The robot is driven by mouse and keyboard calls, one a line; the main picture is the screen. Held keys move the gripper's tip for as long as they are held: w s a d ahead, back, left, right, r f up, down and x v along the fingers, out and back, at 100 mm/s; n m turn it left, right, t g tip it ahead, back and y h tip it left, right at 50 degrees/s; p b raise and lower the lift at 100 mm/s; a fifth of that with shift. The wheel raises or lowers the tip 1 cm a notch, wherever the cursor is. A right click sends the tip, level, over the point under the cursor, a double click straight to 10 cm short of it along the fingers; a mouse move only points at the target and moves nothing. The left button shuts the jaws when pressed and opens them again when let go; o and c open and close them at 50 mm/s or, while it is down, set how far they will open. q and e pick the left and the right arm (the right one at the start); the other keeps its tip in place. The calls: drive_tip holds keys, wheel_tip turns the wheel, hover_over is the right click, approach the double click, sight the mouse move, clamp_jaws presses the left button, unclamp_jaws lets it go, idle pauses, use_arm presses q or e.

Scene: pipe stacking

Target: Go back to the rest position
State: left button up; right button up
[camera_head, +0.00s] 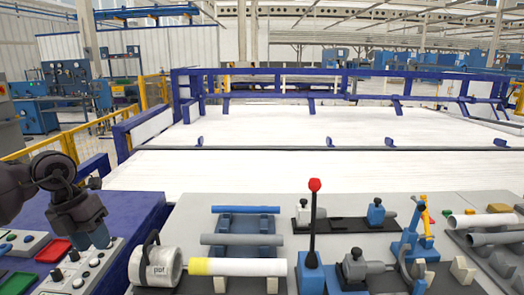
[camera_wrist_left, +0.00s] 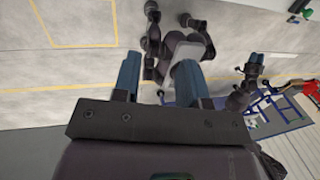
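My left gripper (camera_head: 102,240) hangs at the left in the head view, over the control panel with buttons, fingers pointing down. In the left wrist view its two blue fingers stand apart with nothing between them (camera_wrist_left: 159,66). A blue pipe (camera_head: 245,210), a grey pipe (camera_head: 242,239) and a white pipe with a yellow end (camera_head: 245,267) lie one in front of another on the grey table. My left gripper is well to their left, touching none of them.
A white cylinder (camera_head: 156,265) with a black handle stands left of the white pipe. A red-knobbed lever (camera_head: 314,215) rises upright right of the pipes. A blue clamp device (camera_head: 411,245) and more pipes (camera_head: 497,221) are at the right. The control panel (camera_head: 85,270) is at the left.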

use_arm(q)
drive_tip(key=w+d+r+n+t+h, duration=0.3)
drive_tip(key=w+d+t+h, duration=0.15)
drive_tip(key=d+h, duration=0.3)
drive_tip(key=w+d+r+n+t+h, duration=0.2)
drive_tip(key=w+d+r+t+h, duration=0.15)
drive_tip(key=d+t+h, duration=0.4)
drive_tip(key=s+a+f+n+t+y, duration=0.2)
drive_tip(key=s+f+n+y, duration=0.2)
drive_tip(key=f+n+y, duration=0.55)
drive_tip(key=s+a+f+n+t+y, duration=0.25)
drive_tip(key=f+n+y, duration=0.25)
drive_tip(key=f+n, duration=0.8)
drive_tip(key=s+f+n+g+y, duration=0.3)
drive_tip(key=s+f+n+g, duration=0.2)
drive_tip(key=s+f, duration=1.2)
drive_tip(key=s+n, duration=0.2)
drive_tip(key=s, duration=0.2)
drive_tip(key=shift+s+d+f, duration=0.2)
use_arm(e)
drive_tip(key=shift+w, duration=0.2)
use_arm(q)
drive_tip(key=shift+g, duration=0.25)
